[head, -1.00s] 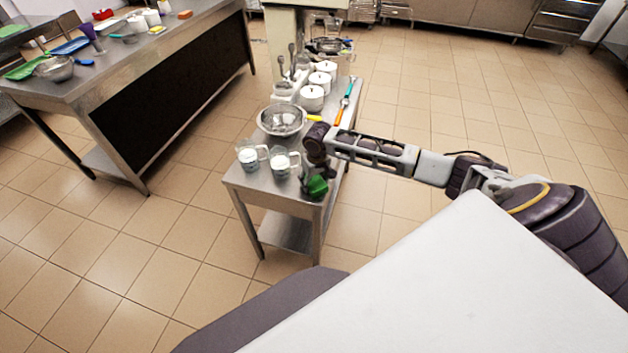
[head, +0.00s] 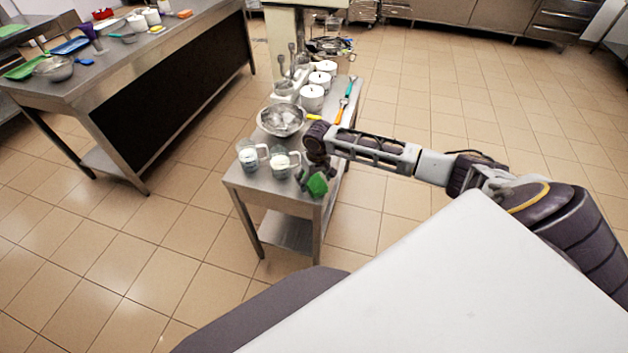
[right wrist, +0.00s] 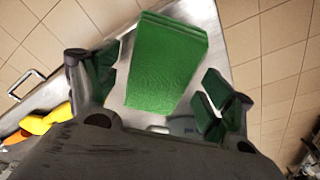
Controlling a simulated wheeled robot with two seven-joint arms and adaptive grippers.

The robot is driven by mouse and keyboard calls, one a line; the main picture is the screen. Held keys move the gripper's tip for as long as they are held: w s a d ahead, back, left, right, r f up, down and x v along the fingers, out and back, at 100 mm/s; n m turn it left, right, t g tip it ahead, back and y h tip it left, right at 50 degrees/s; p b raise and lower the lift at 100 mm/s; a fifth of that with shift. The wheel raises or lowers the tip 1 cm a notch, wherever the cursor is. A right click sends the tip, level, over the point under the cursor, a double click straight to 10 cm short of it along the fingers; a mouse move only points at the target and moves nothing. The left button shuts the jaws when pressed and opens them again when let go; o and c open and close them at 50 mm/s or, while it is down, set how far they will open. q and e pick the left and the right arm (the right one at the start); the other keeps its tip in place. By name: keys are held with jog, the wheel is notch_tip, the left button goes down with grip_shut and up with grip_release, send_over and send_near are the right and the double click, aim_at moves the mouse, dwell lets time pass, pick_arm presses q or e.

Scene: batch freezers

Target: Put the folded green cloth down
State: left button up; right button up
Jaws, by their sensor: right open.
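The folded green cloth (right wrist: 167,62) lies flat on the near end of the steel table (head: 243,190). In the head view the cloth (head: 317,185) shows at the table's front right corner, just below my right gripper (head: 312,176). In the right wrist view my right gripper (right wrist: 160,95) is open, with one finger on each side of the cloth and a gap to both. The fingers look green on their inner faces. My left gripper is in neither view.
Two glass measuring jugs (head: 284,165) stand just left of the cloth. A metal bowl (head: 282,120), several white lidded pots (head: 312,98) and tools with coloured handles (head: 343,106) are farther back. The table edge is close to the cloth.

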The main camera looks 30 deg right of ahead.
aim_at(316, 183)
notch_tip(316, 183, up, 11)
jog(key=s, duration=0.1)
jog(key=shift+s+r, duration=0.2)
dwell(0.4)
dwell(0.6)
